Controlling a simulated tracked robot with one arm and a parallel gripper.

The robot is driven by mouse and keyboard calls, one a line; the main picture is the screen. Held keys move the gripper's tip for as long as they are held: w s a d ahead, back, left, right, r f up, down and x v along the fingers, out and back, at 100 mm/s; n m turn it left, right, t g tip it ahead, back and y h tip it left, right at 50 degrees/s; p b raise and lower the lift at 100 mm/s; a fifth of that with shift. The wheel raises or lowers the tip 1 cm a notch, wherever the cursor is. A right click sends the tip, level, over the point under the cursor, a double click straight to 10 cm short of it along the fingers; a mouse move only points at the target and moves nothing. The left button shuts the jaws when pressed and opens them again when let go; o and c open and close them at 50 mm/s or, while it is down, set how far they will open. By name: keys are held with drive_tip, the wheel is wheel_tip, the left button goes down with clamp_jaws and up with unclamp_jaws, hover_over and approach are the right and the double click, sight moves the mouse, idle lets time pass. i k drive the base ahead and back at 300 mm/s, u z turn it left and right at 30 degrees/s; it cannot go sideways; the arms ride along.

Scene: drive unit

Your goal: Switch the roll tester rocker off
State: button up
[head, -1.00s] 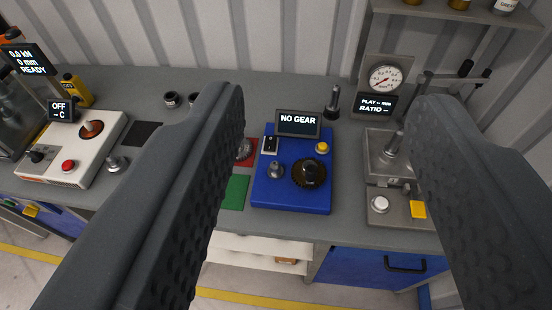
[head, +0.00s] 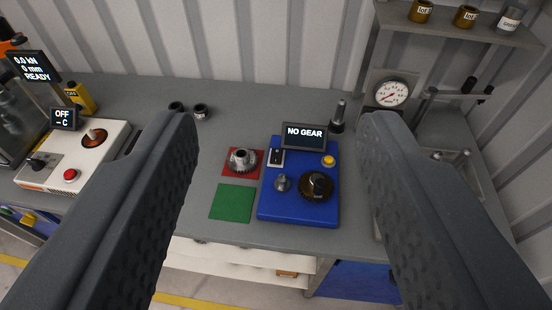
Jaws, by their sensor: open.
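The blue roll tester (head: 265,206) stands on the grey bench, with a small screen (head: 305,133) reading "NO GEAR". Its black rocker (head: 276,157) sits in a pale frame at the upper left of its top; I cannot tell which way it is tipped. A yellow button (head: 328,160), a small metal post (head: 282,183) and a dark round part (head: 317,186) are also on the tester. My gripper (head: 280,135) is open and empty, its two dark fingers wide apart in the foreground, with the tester seen between them. Nothing is touched, as far as I can see.
A metal gear (head: 242,161) lies on a red pad, with a green pad (head: 233,203) in front. A white heater box (head: 60,188) stands left. A dial gauge (head: 391,93) and stand are at right, under a shelf (head: 455,30) with jars.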

sight(277, 154)
drive_tip(key=u, duration=0.5)
drive_tip(key=i, duration=1.2)
drive_tip(key=z, duration=0.25)
